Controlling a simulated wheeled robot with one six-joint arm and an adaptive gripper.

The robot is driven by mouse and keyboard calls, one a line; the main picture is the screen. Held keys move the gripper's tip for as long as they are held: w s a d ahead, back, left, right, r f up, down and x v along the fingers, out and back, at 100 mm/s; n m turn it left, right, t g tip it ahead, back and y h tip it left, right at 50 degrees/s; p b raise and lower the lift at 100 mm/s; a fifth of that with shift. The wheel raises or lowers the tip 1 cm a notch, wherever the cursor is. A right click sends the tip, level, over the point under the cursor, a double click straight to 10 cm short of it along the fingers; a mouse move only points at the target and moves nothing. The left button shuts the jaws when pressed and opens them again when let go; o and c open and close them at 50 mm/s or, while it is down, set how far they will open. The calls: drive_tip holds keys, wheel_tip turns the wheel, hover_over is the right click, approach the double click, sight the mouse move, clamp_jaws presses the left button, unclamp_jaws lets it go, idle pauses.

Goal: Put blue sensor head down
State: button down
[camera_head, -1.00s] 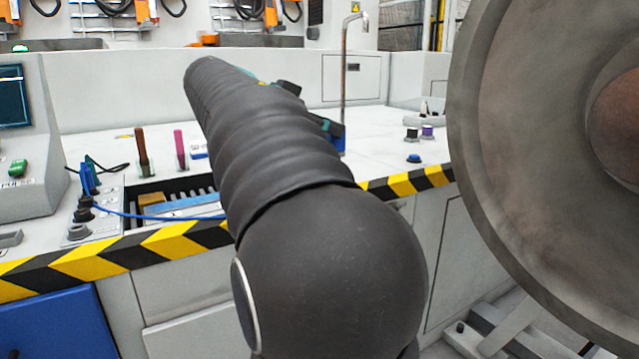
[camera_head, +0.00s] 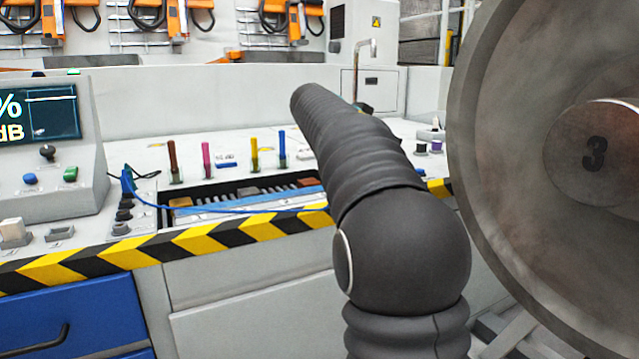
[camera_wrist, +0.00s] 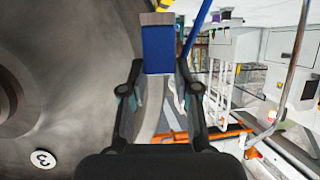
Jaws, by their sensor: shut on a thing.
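The blue sensor head (camera_wrist: 158,50) is a blue block with a grey end. It shows in the wrist view just beyond my fingers, at the top middle. My gripper (camera_wrist: 160,92) is shut on it, with one dark finger on each side. A blue cable (camera_wrist: 199,28) runs close beside the block. In the head view my arm hides the sensor head and most of the gripper, over the right part of the bench (camera_head: 130,190).
A large grey wheel (camera_head: 500,150) marked 3 stands close on the right. The bench has a striped edge (camera_head: 130,255), an open compartment with a blue cable (camera_head: 200,209) across it, upright coloured pens (camera_head: 206,160) and a console (camera_head: 50,150) at left.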

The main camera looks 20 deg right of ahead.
drive_tip(key=w+a+n+t+y+p, duration=0.1)
drive_tip(key=w+a+n+t, duration=0.2)
drive_tip(key=w, duration=0.7)
drive_tip(key=shift+w+a+f+p, duration=0.3)
drive_tip(key=shift+w+a+f, duration=0.85)
drive_tip(key=shift+w+f, duration=0.6)
drive_tip(key=shift+w+a+f+p, duration=0.3)
drive_tip(key=shift+w+a+f, duration=0.8)
drive_tip(key=shift+w+f, duration=0.65)
drive_tip(key=shift+w+a+f+p, duration=0.3)
drive_tip(key=shift+w+a+f, duration=0.95)
drive_tip(key=shift+f, duration=0.85)
drive_tip(key=shift+w+d+f, duration=0.1)
drive_tip(key=shift+f, duration=0.05)
drive_tip(key=c, duration=0.8)
unclamp_jaws()
drive_tip(key=shift+c, duration=0.2)
drive_tip(key=shift+r, duration=0.3)
drive_tip(key=b+v, duration=0.1)
drive_tip(key=v, duration=1.1)
drive_tip(key=shift+f, duration=0.2)
